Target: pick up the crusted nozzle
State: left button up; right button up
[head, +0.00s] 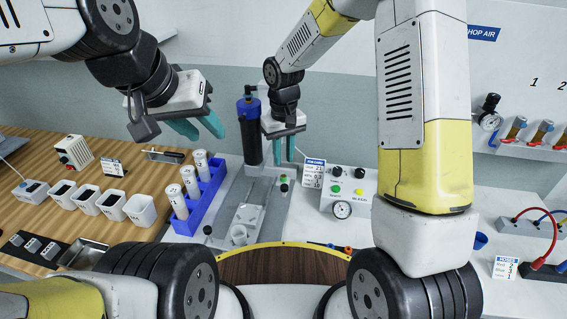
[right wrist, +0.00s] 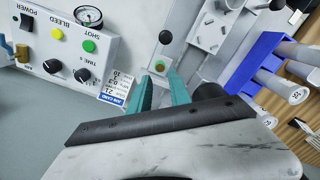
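I cannot make out a crusted nozzle for certain in either view. A dark upright cylinder with a blue cap (head: 249,130) stands on the grey fixture; its lower tip is too small to judge. My right gripper (head: 284,150) hangs just right of this cylinder, fingers down, open and empty. In the right wrist view its teal fingers (right wrist: 163,92) stand apart, with a green button (right wrist: 160,66) and a black knob (right wrist: 165,37) beyond them. My left gripper (head: 198,128) is open and empty, tilted above the blue rack (head: 205,197).
The rack holds several white cylinders. Several white bins (head: 113,205) stand on the wooden surface at left. A control box with buttons and a gauge (head: 347,194) stands right of the fixture. Small blue and orange items (head: 325,246) lie in front of it.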

aim_at(284, 176)
jog(key=shift+f, duration=3.4)
grip_shut()
